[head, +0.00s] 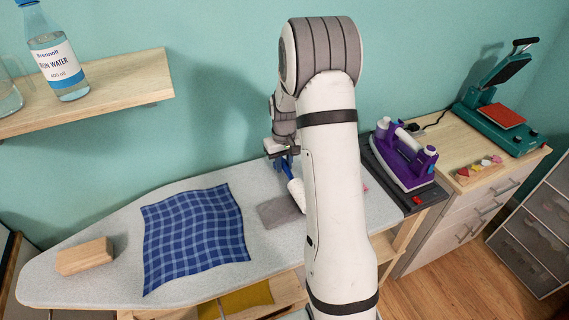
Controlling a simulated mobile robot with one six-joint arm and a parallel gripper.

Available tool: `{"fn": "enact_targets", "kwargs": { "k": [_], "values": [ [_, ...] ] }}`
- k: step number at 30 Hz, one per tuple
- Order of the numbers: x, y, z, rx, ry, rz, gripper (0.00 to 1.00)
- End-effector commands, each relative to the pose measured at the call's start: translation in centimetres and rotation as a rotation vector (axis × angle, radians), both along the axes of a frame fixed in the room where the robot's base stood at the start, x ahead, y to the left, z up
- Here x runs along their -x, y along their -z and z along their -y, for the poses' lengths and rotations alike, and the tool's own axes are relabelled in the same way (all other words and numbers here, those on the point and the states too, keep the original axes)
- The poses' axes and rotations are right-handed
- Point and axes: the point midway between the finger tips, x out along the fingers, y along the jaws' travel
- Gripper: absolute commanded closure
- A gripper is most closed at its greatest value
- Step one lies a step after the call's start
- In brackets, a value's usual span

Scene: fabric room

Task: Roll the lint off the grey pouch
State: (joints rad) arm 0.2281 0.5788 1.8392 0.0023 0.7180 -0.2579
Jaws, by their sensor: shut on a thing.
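The grey pouch (278,211) lies flat on the ironing board (120,218), just left of my arm, which hides its right part. My gripper (284,163) is above the pouch, shut on the blue handle of the lint roller (295,190). The white roller head hangs down at the pouch's far right side. I cannot tell whether it touches the pouch. Lint on the pouch is too small to make out.
A blue checked cloth (195,237) and a wooden block (85,257) lie on the board to the left. A purple iron (403,155) stands on a dark rest at the right. A shelf (120,88) with a water bottle (56,55) is at upper left.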

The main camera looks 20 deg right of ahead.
Motion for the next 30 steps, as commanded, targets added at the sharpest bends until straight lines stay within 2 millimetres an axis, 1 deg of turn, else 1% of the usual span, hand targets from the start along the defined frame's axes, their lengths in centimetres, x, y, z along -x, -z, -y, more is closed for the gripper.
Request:
{"fn": "enact_targets", "kwargs": {
  "k": [25,30],
  "values": [
    [-0.01,-0.08,0.01,0.0,0.0,0.0,1.0],
    [-0.01,-0.05,-0.48,0.0,0.0,0.0,1.0]
  ]
}}
